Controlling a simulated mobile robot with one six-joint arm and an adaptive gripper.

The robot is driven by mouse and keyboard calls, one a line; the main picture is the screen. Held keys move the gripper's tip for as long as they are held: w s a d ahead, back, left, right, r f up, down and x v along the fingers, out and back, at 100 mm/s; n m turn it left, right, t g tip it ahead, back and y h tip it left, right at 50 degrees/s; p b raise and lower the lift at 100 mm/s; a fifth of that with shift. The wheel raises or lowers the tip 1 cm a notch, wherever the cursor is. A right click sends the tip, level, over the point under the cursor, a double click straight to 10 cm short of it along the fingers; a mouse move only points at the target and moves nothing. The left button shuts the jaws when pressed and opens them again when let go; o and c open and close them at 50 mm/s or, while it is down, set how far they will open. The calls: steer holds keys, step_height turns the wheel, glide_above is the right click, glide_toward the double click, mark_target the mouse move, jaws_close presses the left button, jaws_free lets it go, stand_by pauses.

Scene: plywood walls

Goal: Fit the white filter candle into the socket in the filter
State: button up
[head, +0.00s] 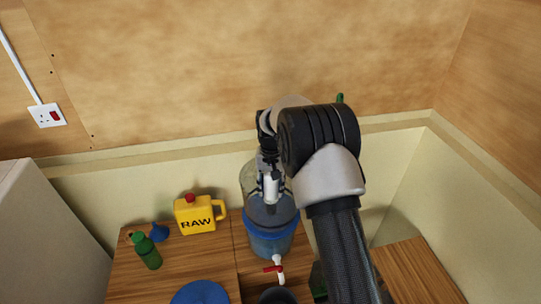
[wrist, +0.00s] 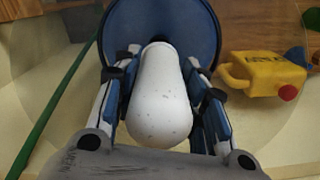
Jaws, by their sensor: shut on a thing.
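The white filter candle (wrist: 160,95) is between the fingers of my gripper (wrist: 162,100) in the wrist view, and the gripper is shut on it. In the head view the candle (head: 271,188) hangs roughly upright from my gripper (head: 270,180), in front of or inside the clear upper part of the filter (head: 268,241); I cannot tell which. The filter has a blue body and a clear upper vessel. In the wrist view its round blue interior (wrist: 120,30) lies beyond the candle. The socket is hidden behind the candle and gripper.
A yellow jug marked RAW (head: 198,214) stands left of the filter. A green bottle (head: 147,250) and blue funnel (head: 159,232) are farther left. A blue round lid (head: 200,292) lies in front. A red-handled tap (head: 275,268) projects from the filter. Wall behind.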

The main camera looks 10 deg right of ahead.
mark_target(271, 196)
steer(key=shift+f+b, duration=1.35)
steer(key=shift+f, duration=1)
stand_by(0.7)
steer(key=o, duration=1.3)
